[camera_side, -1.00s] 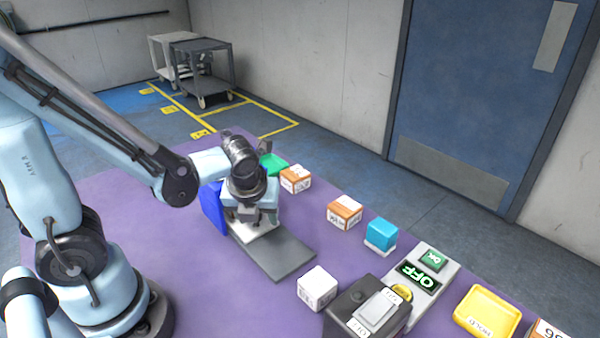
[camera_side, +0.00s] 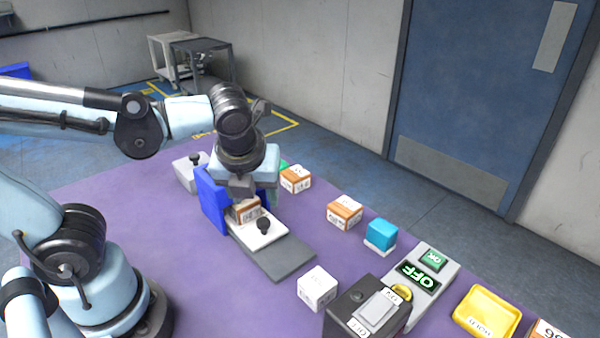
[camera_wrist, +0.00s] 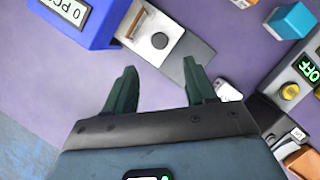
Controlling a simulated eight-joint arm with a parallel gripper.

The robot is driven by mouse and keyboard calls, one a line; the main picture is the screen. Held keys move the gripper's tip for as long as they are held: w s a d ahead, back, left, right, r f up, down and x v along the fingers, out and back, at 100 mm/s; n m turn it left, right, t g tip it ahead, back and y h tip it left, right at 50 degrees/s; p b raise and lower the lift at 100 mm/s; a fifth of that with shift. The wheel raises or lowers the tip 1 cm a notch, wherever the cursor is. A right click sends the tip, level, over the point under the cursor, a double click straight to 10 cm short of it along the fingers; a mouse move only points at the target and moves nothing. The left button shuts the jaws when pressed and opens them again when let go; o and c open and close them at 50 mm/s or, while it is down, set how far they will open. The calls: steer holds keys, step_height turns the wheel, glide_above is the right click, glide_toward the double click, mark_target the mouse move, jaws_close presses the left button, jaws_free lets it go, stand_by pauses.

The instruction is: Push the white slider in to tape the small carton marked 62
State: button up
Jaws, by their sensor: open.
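The white slider (camera_side: 262,232) with its black knob lies on a grey base plate; it also shows in the wrist view (camera_wrist: 178,58). A small carton (camera_side: 244,209) with a brown strip sits between the slider and the blue machine (camera_side: 212,200). I cannot read 62 on it. In the wrist view this carton (camera_wrist: 140,22) is at the top, beside the blue machine (camera_wrist: 78,20). My gripper (camera_wrist: 160,84) is open and empty. In the side view it is above the carton, behind the knob, its fingertips partly hidden.
Two orange-and-white cartons (camera_side: 295,179) (camera_side: 345,212), a cyan block (camera_side: 381,234) and a white box (camera_side: 317,288) stand to the right. A black switch box (camera_side: 366,308), an OFF display panel (camera_side: 424,277) and a yellow tray (camera_side: 488,312) are farther right.

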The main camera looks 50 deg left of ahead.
mark_target(264, 221)
steer(key=w+a+r+n+g+h, duration=0.3)
steer(key=n, duration=1.5)
step_height(264, 221, down, 12)
steer(key=shift+w+a+f, duration=0.1)
steer(key=shift+w+f, duration=0.05)
steer(key=shift+f, duration=0.05)
steer(key=shift+d, duration=0.75)
steer(key=d, duration=0.5)
steer(key=shift+d+r, duration=0.1)
steer(key=shift+d, duration=0.3)
step_height(264, 221, up, 12)
steer(key=shift+a, duration=0.2)
steer(key=shift+f, duration=6.1)
